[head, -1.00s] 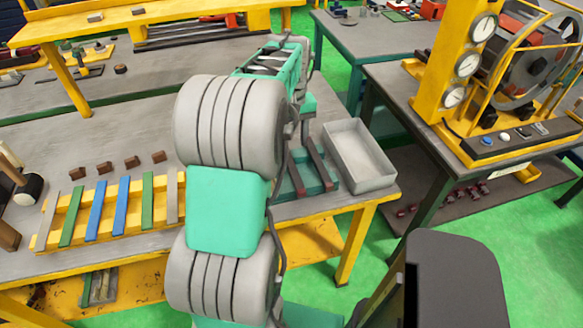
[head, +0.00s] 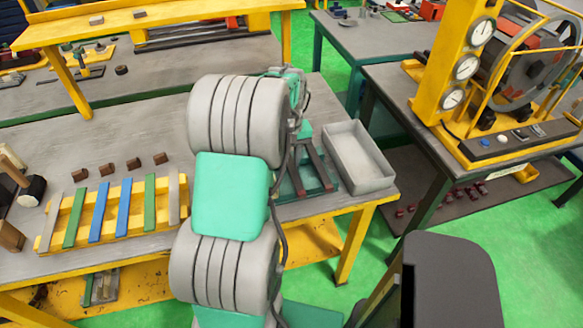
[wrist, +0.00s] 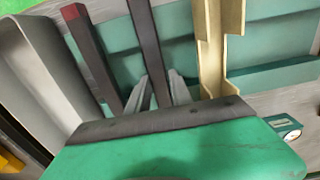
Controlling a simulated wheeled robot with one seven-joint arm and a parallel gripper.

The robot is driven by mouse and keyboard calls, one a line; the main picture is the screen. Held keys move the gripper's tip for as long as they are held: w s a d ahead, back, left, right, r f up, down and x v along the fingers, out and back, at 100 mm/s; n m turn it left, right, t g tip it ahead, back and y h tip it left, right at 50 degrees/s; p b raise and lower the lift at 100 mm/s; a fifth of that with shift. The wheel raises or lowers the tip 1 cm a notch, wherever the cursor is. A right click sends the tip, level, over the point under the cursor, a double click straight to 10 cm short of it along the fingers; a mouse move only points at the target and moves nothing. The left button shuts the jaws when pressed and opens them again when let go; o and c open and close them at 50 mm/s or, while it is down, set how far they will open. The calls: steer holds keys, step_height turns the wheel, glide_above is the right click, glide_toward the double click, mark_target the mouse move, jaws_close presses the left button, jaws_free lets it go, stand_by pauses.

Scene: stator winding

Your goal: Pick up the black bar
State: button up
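In the wrist view, a plain black bar (wrist: 148,45) runs from the top edge down between the two fingertips of my gripper (wrist: 158,82). The fingers look open, one on each side of the bar, with no clear grip. Contact and height cannot be told. A second dark bar with a red end (wrist: 92,50) lies to its left. Both bars lie over a green tray (wrist: 182,32). In the head view, the dark bars (head: 318,165) show beside my arm on the green tray (head: 288,187); my fingertips are hidden there.
A grey open bin (head: 357,157) stands right of the tray and shows left in the wrist view (wrist: 35,75). A brass-coloured channel (wrist: 212,75) lies right of the black bar. A yellow rack (head: 110,215) with coloured strips stands at the table's front left.

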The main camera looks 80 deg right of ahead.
jaws_close()
stand_by(0.9)
